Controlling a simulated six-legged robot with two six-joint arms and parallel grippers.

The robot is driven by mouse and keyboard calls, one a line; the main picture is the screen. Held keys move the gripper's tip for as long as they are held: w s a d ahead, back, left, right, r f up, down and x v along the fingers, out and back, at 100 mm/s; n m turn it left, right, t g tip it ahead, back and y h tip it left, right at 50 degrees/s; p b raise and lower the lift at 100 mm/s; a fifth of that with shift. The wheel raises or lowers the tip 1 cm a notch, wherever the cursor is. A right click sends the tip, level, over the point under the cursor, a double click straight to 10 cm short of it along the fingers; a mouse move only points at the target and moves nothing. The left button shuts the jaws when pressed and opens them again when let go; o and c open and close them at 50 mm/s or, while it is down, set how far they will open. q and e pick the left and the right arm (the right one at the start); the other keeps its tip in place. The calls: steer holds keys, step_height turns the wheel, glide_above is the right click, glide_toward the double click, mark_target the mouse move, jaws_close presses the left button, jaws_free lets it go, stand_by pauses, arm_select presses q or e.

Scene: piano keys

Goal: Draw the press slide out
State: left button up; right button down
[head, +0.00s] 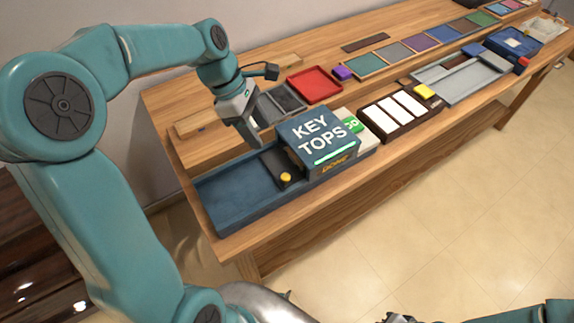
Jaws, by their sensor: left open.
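The blue press (318,138) marked KEY TOPS stands on the wooden bench, with a lit green bar and the word DONE on its front. Its dark slide (268,170) sticks out on the left side over a long blue tray (225,196) and carries a yellow knob (286,178). My left gripper (250,132) is open and points down above and behind the slide, apart from the knob. Its jaws are seen edge-on. My right arm shows only at the bottom right edge; its jaws cannot be made out.
Behind the press lie grey trays (286,98) and a red tray (315,85). A green GO button (351,125) sits right of the press, beside a rack of white key tops (400,107). A grey tray (462,80) stands farther right. The blue tray's left part is empty.

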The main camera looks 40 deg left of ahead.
mark_target(285, 176)
arm_select(q)
steer(key=x, duration=1.5)
steer(key=shift+s+d+f, duration=0.1)
steer(key=shift+s+f, duration=0.05)
steer(key=shift+f, duration=0.1)
jaws_close()
